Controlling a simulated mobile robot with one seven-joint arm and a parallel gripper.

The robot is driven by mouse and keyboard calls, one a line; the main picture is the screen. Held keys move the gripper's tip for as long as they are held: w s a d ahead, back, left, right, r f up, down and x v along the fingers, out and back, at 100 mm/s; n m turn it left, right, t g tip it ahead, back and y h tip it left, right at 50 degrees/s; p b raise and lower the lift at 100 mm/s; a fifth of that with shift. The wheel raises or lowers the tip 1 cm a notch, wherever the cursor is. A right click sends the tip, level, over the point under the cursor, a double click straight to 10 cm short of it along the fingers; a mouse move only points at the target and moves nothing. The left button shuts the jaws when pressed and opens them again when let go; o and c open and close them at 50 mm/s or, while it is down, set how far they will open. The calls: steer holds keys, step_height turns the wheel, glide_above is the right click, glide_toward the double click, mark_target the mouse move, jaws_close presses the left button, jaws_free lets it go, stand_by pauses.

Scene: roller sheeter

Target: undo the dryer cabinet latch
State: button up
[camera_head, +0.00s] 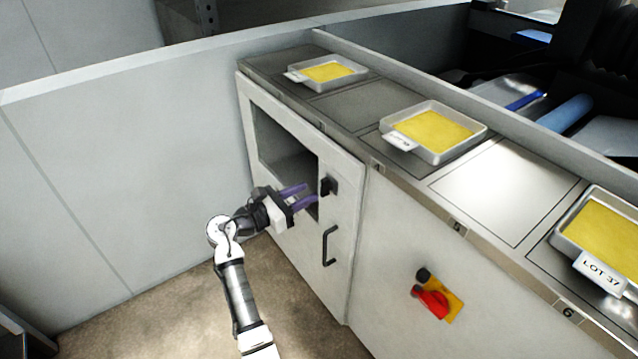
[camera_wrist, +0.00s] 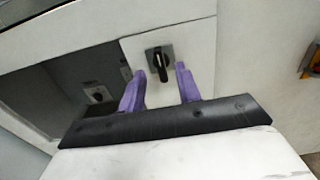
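The dryer cabinet door (camera_head: 338,278) is white with a dark window, and it looks closed. The latch (camera_head: 328,186) is a small black turn handle on a dark plate, on the door to the right of the window. In the wrist view the latch (camera_wrist: 159,62) stands just beyond the fingertips, its handle pointing down. My gripper (camera_head: 304,194) is open, with purple fingers and nothing between them. It is in front of the door, just left of the latch in the head view. In the wrist view my gripper (camera_wrist: 156,85) has its fingers apart on either side below the latch.
A black pull handle (camera_head: 327,245) is on the door below the latch. A red rotary switch (camera_head: 431,300) on a yellow plate is to the right. Trays with yellow sheets (camera_head: 434,131) stand on the counter above. The floor (camera_head: 150,320) at lower left is clear.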

mark_target(321, 185)
steer(key=x, duration=0.5)
steer(key=shift+w+d, duration=0.1)
steer(key=shift+w, duration=0.05)
steer(key=c, duration=0.7)
